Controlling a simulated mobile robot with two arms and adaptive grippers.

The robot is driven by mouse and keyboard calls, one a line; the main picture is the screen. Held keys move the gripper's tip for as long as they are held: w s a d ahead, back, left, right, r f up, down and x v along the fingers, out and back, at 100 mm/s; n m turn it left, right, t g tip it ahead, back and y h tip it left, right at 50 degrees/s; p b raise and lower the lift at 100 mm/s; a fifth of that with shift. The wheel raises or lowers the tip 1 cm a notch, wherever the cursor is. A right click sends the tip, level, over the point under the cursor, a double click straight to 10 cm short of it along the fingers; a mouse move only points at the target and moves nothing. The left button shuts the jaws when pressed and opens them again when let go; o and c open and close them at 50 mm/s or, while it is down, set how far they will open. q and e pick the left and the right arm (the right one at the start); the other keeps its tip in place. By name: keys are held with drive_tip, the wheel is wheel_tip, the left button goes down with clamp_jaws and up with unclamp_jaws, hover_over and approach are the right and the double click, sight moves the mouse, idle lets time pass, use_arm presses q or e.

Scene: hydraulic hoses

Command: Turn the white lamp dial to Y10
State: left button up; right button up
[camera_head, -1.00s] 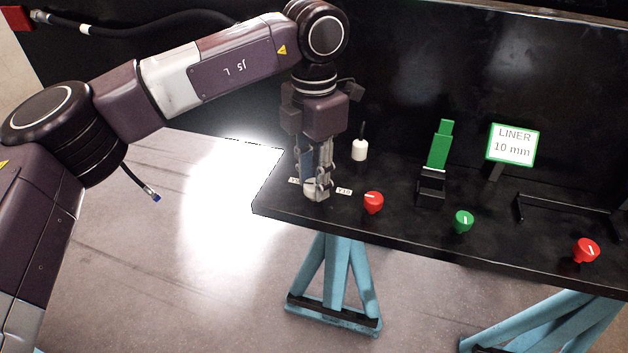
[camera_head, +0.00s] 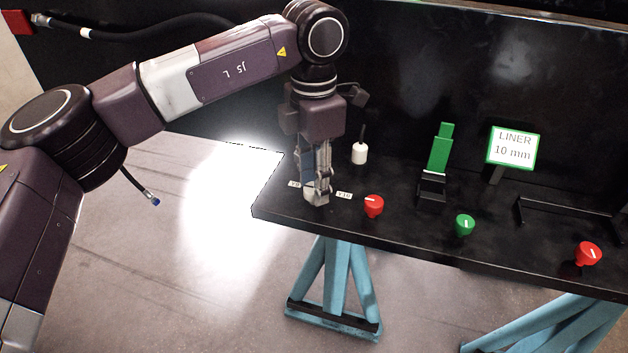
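My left gripper (camera_head: 317,194) points straight down at the left end of the black bench, with its fingers around the white lamp dial (camera_head: 316,199). The fingers look shut on the dial and hide most of it, so its pointer mark cannot be read. A small white Y10 label (camera_head: 344,195) lies just right of the dial. Another small label (camera_head: 294,184) lies to its left, partly covered and not readable. A white lamp (camera_head: 360,153) on a dark stem stands behind and to the right. My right gripper is not in view.
On the black bench (camera_head: 400,225), a red dial (camera_head: 374,206) sits close to the right of the gripper. Farther right are a green dial (camera_head: 465,224), a green slider (camera_head: 439,150), a LINER 10 mm sign (camera_head: 512,147), a black bar handle (camera_head: 565,209) and another red dial (camera_head: 588,254).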

use_arm(q)
drive_tip(key=shift+o, duration=1)
wheel_tip(320, 180, up, 12)
drive_tip(key=shift+s, duration=0.1)
